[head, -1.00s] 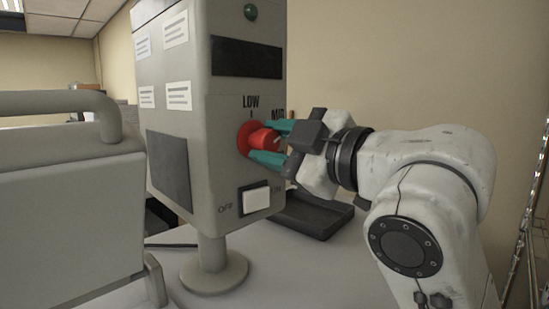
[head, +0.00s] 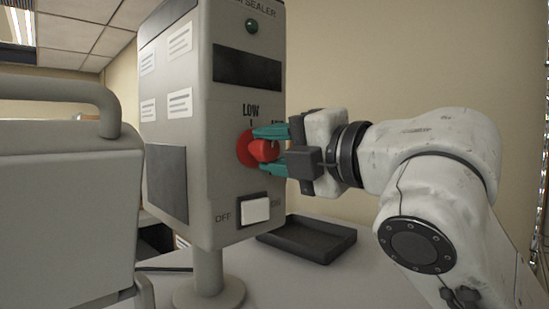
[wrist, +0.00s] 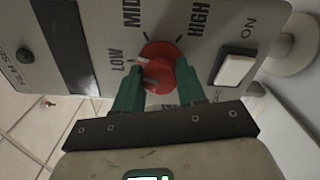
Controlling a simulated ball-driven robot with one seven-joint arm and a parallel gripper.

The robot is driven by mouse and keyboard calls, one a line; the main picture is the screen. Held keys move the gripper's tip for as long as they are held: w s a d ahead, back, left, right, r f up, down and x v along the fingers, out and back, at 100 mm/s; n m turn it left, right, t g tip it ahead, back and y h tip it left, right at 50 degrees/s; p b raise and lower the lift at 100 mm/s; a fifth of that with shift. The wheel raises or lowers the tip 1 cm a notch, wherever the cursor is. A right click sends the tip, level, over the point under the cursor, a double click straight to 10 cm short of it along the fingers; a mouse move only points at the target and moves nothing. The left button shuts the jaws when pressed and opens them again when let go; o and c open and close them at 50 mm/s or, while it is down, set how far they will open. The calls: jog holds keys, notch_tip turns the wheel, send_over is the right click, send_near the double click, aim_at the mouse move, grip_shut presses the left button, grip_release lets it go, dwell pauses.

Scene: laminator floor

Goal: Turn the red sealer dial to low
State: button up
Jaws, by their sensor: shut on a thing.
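The red sealer dial (head: 246,147) sits on the front of the grey sealer (head: 235,185), under the LOW label. In the wrist view the dial (wrist: 160,52) has LOW, MID and HIGH printed around it. A pale mark on its knob shows on the side toward LOW, but its exact alignment is hard to tell. My gripper (head: 264,151) comes from the right, its teal fingers shut on the knob, one above and one below. The wrist view also shows my gripper (wrist: 158,92) with a finger on each side of the knob. The fingers hide part of the dial and the MID label in the head view.
A white OFF/ON rocker switch (head: 256,210) is just below the dial. A green lamp (head: 252,26) and dark panel (head: 247,67) are above it. A black tray (head: 308,240) lies behind on the table. A grey machine with a handle (head: 65,190) stands close at left.

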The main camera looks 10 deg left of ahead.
jog(key=shift+f+n+b, duration=0.2)
jog(key=shift+n+b, duration=0.1)
jog(key=shift+n, duration=1.1)
jog(key=shift+a, duration=0.1)
jog(key=o, duration=1.1)
jog(key=shift+r, duration=0.15)
jog(key=shift+c, duration=0.2)
jog(key=b+v, duration=0.1)
jog(key=v, duration=1)
